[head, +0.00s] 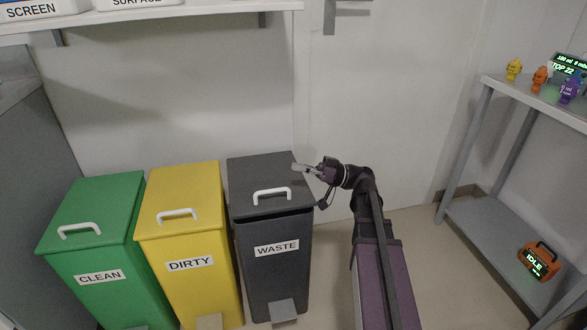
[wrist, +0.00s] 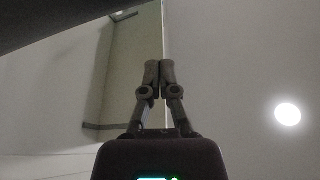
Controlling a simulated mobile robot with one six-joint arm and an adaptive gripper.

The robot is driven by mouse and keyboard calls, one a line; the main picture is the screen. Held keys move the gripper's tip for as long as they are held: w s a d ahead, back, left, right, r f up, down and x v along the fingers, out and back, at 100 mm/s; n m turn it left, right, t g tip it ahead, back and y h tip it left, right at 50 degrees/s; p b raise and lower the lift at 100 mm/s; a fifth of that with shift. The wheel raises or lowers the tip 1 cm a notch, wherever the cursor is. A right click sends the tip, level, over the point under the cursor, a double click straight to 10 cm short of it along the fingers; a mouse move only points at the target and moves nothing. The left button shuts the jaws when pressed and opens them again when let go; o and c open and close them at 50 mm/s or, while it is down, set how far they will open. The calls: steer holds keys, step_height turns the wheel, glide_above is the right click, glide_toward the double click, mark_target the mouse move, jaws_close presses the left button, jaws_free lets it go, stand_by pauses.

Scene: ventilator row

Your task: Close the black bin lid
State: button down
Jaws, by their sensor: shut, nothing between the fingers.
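The black bin (head: 275,265) labelled WASTE stands at the right end of a row of three bins. Its black lid (head: 258,178) has a white handle (head: 272,195) and lies down over the bin, close to flat. A dark band shows under the lid's front edge; I cannot tell whether it is a small gap or shadow. My gripper (head: 297,168) is shut and empty, over or beside the lid's right edge toward the back. Whether it touches the lid is unclear. In the wrist view the fingertips (wrist: 160,64) are together, and no bin shows there.
The yellow DIRTY bin (head: 190,245) and green CLEAN bin (head: 100,260) stand to the left with lids down. A white shelf (head: 150,14) hangs above. A grey rack (head: 500,235) with small figures and an orange device (head: 540,262) stands right.

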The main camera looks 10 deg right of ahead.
steer(key=b+v, duration=0.2)
steer(key=v, duration=0.6)
steer(key=shift+w, duration=0.5)
